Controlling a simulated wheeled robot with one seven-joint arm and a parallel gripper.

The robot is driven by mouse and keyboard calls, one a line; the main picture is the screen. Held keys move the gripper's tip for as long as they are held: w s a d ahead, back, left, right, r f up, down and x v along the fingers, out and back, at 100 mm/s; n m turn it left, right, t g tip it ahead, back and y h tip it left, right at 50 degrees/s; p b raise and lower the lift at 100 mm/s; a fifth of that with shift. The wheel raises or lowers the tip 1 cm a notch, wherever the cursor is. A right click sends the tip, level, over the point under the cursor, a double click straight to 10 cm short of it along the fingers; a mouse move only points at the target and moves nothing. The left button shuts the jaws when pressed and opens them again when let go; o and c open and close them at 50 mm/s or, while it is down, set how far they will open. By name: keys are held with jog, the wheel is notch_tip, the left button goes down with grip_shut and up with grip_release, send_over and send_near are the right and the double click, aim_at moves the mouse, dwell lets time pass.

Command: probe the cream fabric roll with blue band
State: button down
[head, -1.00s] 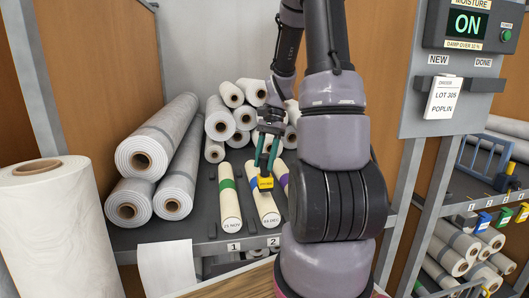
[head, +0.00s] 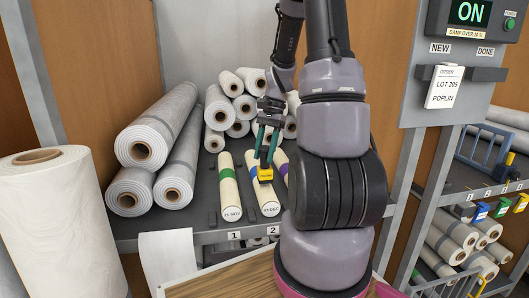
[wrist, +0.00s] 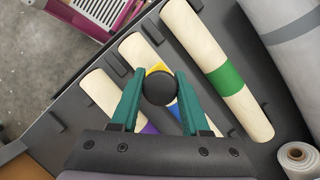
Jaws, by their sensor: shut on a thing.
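The cream roll with the blue band (head: 268,197) lies on the dark shelf in place 2, its end marked "03 DEC". Its blue band is mostly hidden behind the probe and finger in the head view; a bit of blue shows in the wrist view (wrist: 174,108). My gripper (head: 266,152) is above this roll with its green fingers shut on a yellow probe (head: 265,174), whose round black handle (wrist: 159,87) sits between the fingers. The probe's yellow body overlaps the roll near the band; I cannot tell whether it touches the fabric.
A green-banded roll (head: 229,190) lies to the left and a purple-banded roll (head: 283,167) to the right. The moisture meter (head: 468,14) reads ON. Black dividers separate the places.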

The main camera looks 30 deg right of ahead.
jog(key=shift+f, duration=0.55)
dwell(0.9)
jog(key=shift+r, duration=3.55)
